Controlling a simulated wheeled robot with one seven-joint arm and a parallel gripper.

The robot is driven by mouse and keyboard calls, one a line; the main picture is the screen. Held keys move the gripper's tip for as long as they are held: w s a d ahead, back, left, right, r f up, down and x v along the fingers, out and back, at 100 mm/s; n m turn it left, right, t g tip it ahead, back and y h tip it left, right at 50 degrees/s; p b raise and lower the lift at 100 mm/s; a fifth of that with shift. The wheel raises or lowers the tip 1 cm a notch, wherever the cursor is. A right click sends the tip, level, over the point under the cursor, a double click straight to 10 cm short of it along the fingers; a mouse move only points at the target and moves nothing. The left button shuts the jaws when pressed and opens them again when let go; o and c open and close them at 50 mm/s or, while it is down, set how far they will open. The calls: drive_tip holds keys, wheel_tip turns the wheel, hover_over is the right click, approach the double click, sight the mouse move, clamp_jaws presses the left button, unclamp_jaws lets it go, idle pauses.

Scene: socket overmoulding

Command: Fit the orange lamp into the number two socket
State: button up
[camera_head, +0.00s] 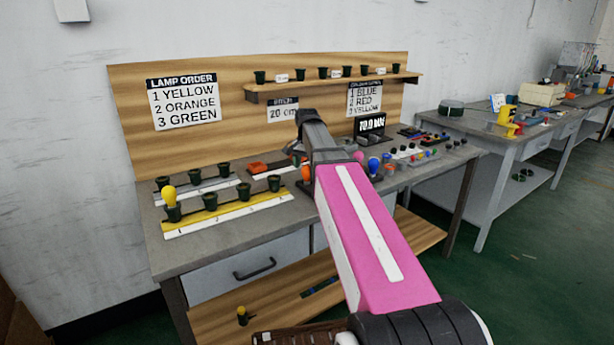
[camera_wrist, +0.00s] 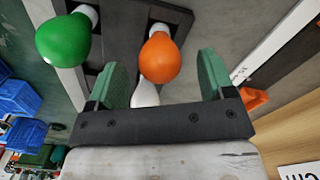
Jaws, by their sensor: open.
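The orange lamp (camera_wrist: 160,58) stands in a dark rack (camera_wrist: 120,35), bulb towards me, in the wrist view. My gripper (camera_wrist: 165,66) is open, with its green fingers on either side of the bulb and gaps showing. An orange bulb also shows beside my arm in the head view (camera_head: 306,173). The yellow-based socket strip (camera_head: 235,211) lies at the bench's front left. Its socket one holds a yellow lamp (camera_head: 169,194). The number two socket (camera_head: 223,200) is empty, as is the third (camera_head: 274,184). My arm hides part of the rack in the head view.
A green lamp (camera_wrist: 63,40) stands left of the orange one in the rack, and a white bulb (camera_wrist: 145,94) shows close by. A second socket strip (camera_head: 200,187) lies behind the yellow one. The lamp order sign (camera_head: 184,102) reads yellow, orange, green.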

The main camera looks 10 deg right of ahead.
wheel_tip(320, 180, down, 2)
drive_tip(key=shift+f, duration=0.25)
drive_tip(key=c, duration=1)
drive_tip(key=shift+r, duration=0.15)
